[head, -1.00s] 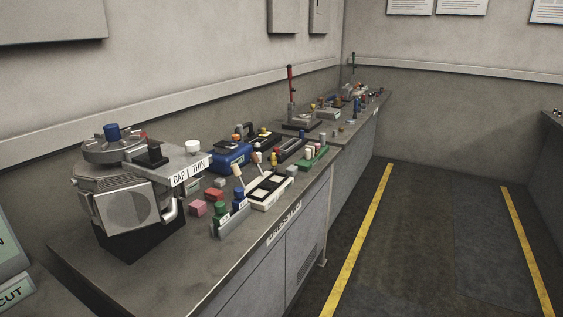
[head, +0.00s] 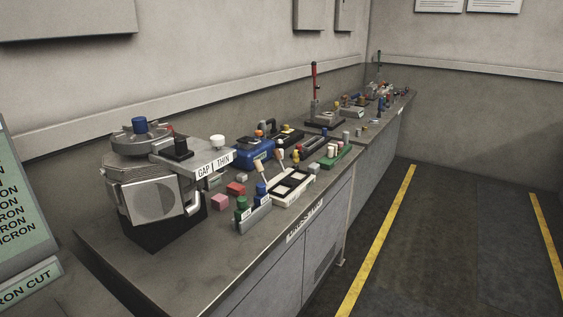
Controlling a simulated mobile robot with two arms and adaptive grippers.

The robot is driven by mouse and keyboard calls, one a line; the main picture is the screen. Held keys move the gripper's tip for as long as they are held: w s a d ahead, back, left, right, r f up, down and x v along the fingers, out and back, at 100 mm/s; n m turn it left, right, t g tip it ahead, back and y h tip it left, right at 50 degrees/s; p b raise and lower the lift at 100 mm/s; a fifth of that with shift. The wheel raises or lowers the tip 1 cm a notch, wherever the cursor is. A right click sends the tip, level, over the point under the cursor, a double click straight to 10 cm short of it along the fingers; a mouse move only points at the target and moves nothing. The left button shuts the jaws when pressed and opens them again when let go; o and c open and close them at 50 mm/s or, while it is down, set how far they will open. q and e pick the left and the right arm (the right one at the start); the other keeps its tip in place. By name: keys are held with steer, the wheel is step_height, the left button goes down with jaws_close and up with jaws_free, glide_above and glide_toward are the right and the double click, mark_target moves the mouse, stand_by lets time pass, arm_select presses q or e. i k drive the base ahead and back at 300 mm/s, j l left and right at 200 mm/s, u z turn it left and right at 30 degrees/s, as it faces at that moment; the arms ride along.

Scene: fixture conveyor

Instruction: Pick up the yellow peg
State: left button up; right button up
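A small upright yellow piece (head: 295,157), which looks like the yellow peg, stands on the bench behind the white tray with dark openings (head: 280,202). It is small in the head view, and its base is partly hidden. Neither of my grippers shows in this view.
A grey machine marked GAP THIN (head: 152,200) stands at the near left of the bench (head: 205,262). A grey holder with green and blue pegs (head: 254,218), pink and red blocks, a blue box (head: 254,151) and a green rack (head: 337,158) crowd the bench. The floor at right is clear.

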mark_target(297, 153)
steer(key=i+l+u, duration=0.3)
steer(key=u, duration=0.15)
steer(key=i+l+u, duration=0.2)
steer(key=l+u, duration=0.25)
steer(key=i+l+u, duration=0.1)
steer(key=l, duration=0.35)
steer(key=i+l, duration=0.2)
steer(key=l, duration=0.25)
steer(key=i+l+u, duration=0.15)
steer(key=l, duration=0.3)
steer(key=i+l+u, duration=0.1)
steer(key=l, duration=0.35)
steer(key=i+l+u, duration=0.1)
steer(key=l, duration=0.35)
